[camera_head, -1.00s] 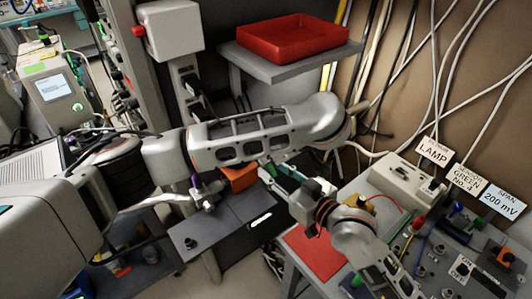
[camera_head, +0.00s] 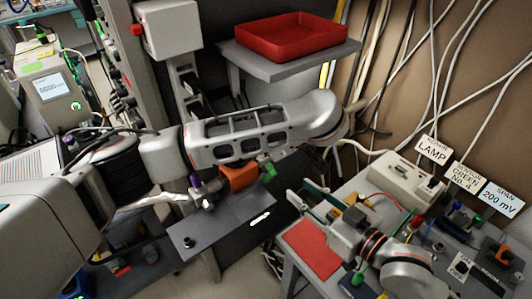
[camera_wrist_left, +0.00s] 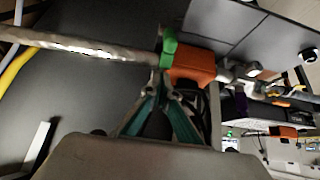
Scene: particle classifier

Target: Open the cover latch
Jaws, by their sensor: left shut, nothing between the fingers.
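An orange block (camera_head: 238,178) with a green end piece (camera_head: 269,173) shows below my left arm's long grey link in the head view; I cannot tell which part is the cover latch. In the left wrist view the orange block (camera_wrist_left: 192,62) and green piece (camera_wrist_left: 169,46) are just ahead of my left gripper (camera_wrist_left: 165,82). Its teal fingers come together, empty, close under the green piece; contact cannot be told. The link hides this gripper in the head view. My right gripper (camera_head: 304,196) has its teal fingers apart and empty, right of the green piece.
A grey shelf (camera_head: 205,238) lies below the orange block. A bench with a red mat (camera_head: 315,252), a beige box (camera_head: 402,185), wires and signs is at the right, under my right arm. A red tray (camera_head: 290,38) stands on a grey stand at the back.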

